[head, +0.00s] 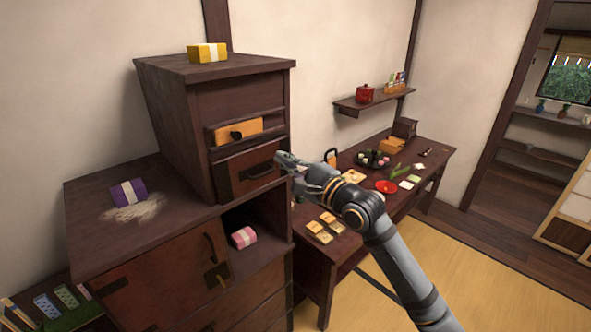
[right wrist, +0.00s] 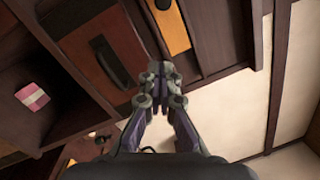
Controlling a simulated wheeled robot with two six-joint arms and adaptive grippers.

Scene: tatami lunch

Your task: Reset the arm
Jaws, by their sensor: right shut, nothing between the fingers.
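My right arm reaches in from the lower right of the head view. Its gripper (head: 282,159) is in front of the small drawer (head: 250,171) of the dark wooden chest (head: 165,90). In the right wrist view the gripper (right wrist: 161,68) is shut and empty, with its fingers together near the chest's front. I cannot tell whether the fingertips touch the wood. My left gripper is not in view.
A yellow bundle (head: 207,52) sits on the chest, a purple bundle (head: 128,192) on the lower top, a pink bundle (head: 243,237) in the open compartment. A low table (head: 330,262) with food stands right. A red pot (head: 365,94) sits on the wall shelf.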

